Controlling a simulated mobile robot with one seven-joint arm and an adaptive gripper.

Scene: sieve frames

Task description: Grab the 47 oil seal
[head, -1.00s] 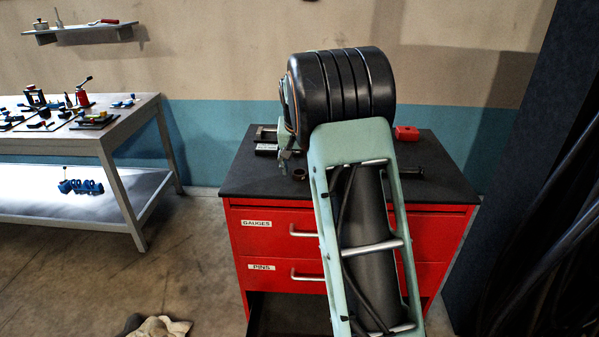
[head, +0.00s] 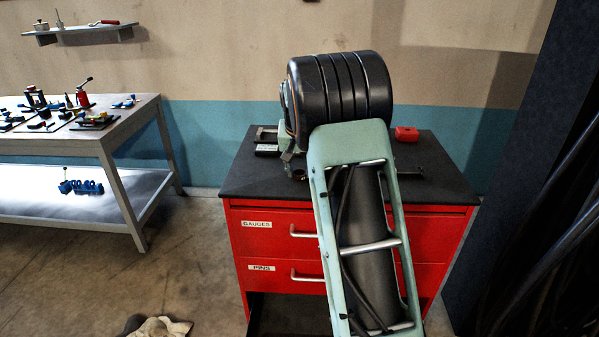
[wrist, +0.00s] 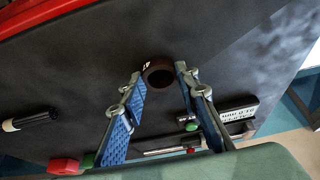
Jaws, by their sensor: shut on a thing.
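A dark brown ring, the oil seal (wrist: 159,76), stands on the black top of the red cabinet (head: 238,182). A small pale mark shows on its rim in the wrist view, too small to read. My gripper (wrist: 160,72) has its two blue-padded fingers on either side of the ring and is shut on it. In the head view my gripper (head: 296,170) is low over the cabinet top, left of my arm, and mostly covers the ring there.
A red block (head: 406,134) and a dark rod-like tool (head: 410,173) lie right of my arm. A block with a white label (head: 267,150) lies behind the gripper on the left. The front left of the cabinet top is clear. A workbench (head: 130,112) stands at left.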

